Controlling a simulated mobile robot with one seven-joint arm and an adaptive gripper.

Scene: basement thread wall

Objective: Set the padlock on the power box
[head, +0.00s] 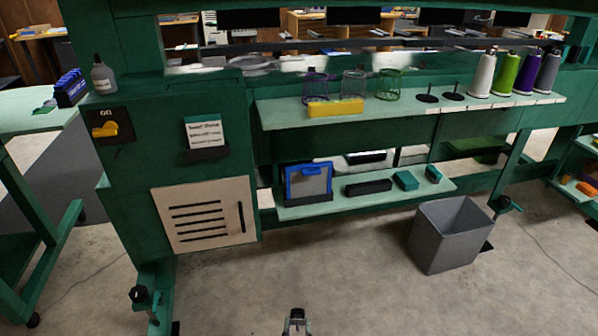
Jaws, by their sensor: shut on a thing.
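The power box (97,141) is a black plate marked ON, with a yellow rotary handle (105,129), on the green cabinet at the left. No padlock shows on it. My gripper (297,314) shows at the bottom edge, low over the floor and far to the lower right of the power box. It is shut on a small grey thing, likely the padlock. The thing is too small and too hidden by the fingers to make out clearly.
Shelves (412,107) at the centre right hold a yellow block, wire cups and thread cones. A lower shelf (330,207) holds a blue-framed clipboard and small cases. A grey bin (447,238) stands at right. A green table (35,118) is at left. The floor in front is clear.

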